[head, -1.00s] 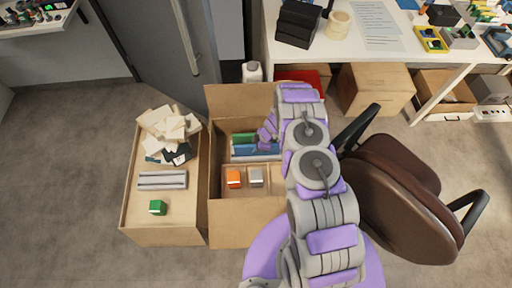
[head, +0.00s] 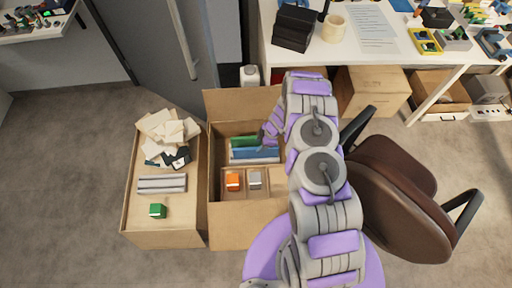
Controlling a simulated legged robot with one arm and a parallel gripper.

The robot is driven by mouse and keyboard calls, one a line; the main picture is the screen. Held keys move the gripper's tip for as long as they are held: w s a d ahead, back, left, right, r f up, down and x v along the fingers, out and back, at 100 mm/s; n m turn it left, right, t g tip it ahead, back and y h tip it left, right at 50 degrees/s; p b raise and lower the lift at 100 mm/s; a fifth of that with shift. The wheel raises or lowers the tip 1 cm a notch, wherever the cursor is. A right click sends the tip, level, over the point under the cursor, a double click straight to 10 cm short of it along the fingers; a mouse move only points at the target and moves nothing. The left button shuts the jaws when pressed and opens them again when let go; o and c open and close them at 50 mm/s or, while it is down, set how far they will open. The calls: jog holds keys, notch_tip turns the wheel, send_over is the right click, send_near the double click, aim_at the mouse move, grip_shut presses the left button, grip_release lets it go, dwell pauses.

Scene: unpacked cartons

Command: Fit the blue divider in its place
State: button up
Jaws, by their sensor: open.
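The blue divider (head: 256,153) lies in the far part of the open cardboard carton (head: 233,109), beside a green divider (head: 243,141). Its right end is partly hidden by my arm. My gripper (head: 266,136) is open and hangs over the carton by the dividers. I cannot tell whether it touches the blue one. In the near part of the carton, an orange block (head: 233,182) and a grey block (head: 255,179) sit in separate compartments. My arm hides the carton's right side.
A brown chair (head: 405,205) stands close at right. A white table (head: 395,45) is behind. Floor is clear at far left.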

jog(key=p+v, duration=0.1)
jog(key=v, duration=0.9)
jog(key=shift+p, duration=0.4)
jog(key=shift+w+r, duration=0.1)
